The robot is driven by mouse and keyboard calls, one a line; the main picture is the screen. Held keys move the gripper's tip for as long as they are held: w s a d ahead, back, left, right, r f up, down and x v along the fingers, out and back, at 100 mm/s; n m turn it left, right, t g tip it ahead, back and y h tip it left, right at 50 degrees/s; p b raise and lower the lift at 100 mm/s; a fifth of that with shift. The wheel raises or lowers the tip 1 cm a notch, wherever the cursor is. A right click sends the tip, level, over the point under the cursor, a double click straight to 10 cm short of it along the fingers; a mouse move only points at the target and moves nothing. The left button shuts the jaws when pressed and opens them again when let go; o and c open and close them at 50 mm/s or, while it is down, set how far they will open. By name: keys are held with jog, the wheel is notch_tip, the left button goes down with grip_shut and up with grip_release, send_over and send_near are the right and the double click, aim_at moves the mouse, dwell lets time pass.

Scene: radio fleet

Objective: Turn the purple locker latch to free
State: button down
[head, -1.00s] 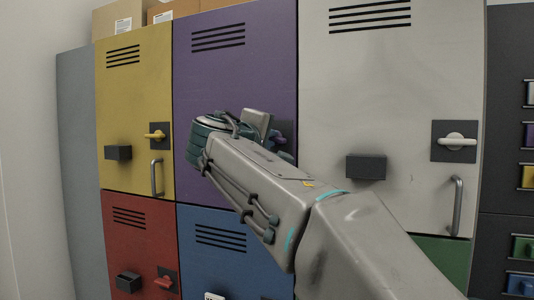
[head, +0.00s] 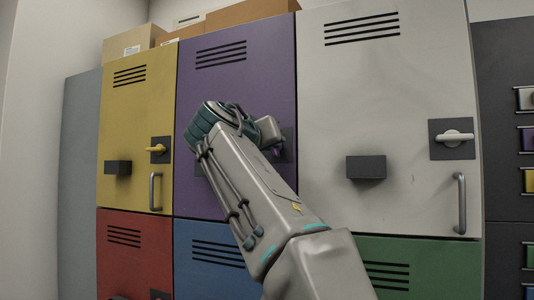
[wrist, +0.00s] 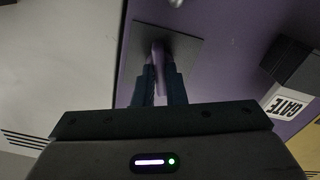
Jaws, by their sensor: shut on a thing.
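The purple locker (head: 235,80) stands between the yellow and white lockers, its door shut flat with the row. In the wrist view, the purple latch handle (wrist: 157,58) sits on a dark square plate (wrist: 180,45). My gripper (wrist: 159,84) is shut on the handle, one dark finger on each side. In the head view, my wrist and forearm hide the handle and most of the plate (head: 289,145); the fingertips are hidden there too. I cannot tell the handle's exact angle.
The yellow locker (head: 137,85) and white locker (head: 400,90) flank it, with latches, dark boxes and pull handles sticking out. A dark box (wrist: 285,65) with a "GATE" label projects from the purple door. Red (head: 130,262) and blue (head: 205,270) lockers lie below.

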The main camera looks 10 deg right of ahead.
jog(key=shift+f+m+b, duration=0.15)
jog(key=shift+m+b, duration=0.55)
jog(key=shift+m, duration=1.2)
jog(key=c, duration=1.5)
grip_release()
jog(key=shift+w, duration=0.1)
jog(key=shift+a, duration=0.1)
jog(key=b+v, duration=0.2)
jog(key=v, duration=1.1)
jog(key=shift+s+a+b, duration=0.2)
jog(key=shift+s+b, duration=0.2)
